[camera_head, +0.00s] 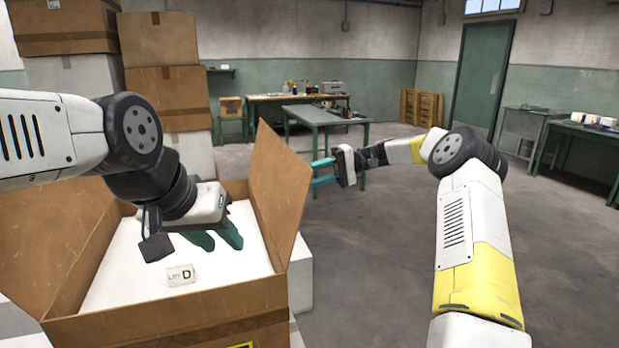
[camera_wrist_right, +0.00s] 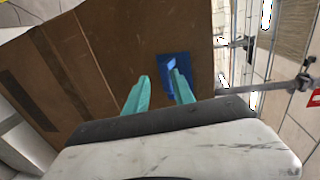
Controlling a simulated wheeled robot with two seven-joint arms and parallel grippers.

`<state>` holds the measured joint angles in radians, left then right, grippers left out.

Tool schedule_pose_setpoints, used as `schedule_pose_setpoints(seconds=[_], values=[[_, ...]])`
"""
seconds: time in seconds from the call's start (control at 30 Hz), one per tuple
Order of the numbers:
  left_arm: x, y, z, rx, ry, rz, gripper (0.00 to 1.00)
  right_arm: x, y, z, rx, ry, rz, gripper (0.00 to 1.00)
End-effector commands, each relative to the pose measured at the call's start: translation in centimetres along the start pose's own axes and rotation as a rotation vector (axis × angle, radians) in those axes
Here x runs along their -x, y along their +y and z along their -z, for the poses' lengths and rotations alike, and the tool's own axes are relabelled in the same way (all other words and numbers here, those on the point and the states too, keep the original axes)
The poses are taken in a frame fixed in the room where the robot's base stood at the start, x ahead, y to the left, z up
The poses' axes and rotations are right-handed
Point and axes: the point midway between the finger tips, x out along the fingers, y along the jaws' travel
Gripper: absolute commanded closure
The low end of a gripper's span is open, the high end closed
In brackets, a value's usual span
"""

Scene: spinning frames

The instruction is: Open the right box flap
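An open cardboard box (camera_head: 170,315) stands at the lower left in the head view. Its right flap (camera_head: 280,190) stands up from the right edge, near upright. My left gripper (camera_head: 217,238) is over the box's white inside, its teal fingers apart and pointing down, with nothing visible between them. My right gripper (camera_head: 322,172) is just right of the flap, fingers apart and pointing toward it. In the right wrist view its fingers (camera_wrist_right: 160,92) are in front of a brown cardboard surface (camera_wrist_right: 110,60); I cannot tell whether they touch it.
A white card marked D (camera_head: 181,275) lies inside the box. Stacked cartons (camera_head: 165,85) stand behind it on the left. A green table (camera_head: 325,117) is further back. The floor (camera_head: 380,260) right of the box is clear apart from my right arm.

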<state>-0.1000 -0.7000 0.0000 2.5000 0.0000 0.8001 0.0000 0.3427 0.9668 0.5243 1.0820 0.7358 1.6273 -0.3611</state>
Motion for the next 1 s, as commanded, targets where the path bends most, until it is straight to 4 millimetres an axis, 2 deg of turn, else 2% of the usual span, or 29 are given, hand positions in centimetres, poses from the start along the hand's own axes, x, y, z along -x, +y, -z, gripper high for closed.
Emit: schedule_pose_setpoints(seconds=[0.37,0.47,0.7,0.87,1.0], values=[[0.0,0.0,0.0,0.0,0.0,0.0,0.64,0.4,-0.1,0.0,0.002,0.002,0.001,0.71],[0.0,0.0,0.0,0.0,0.0,0.0,0.64,1.4,-0.1,0.1,0.002,0.003,0.001,0.71],[0.0,0.0,0.0,0.0,0.0,0.0,0.64,5.7,0.0,0.1,0.003,0.004,0.0,0.71],[0.0,0.0,0.0,0.0,0.0,0.0,0.64,7.3,-0.1,0.1,0.002,0.003,0.001,0.71],[0.0,0.0,0.0,0.0,0.0,0.0,0.64,7.8,0.0,0.0,0.001,0.001,0.001,0.71]])
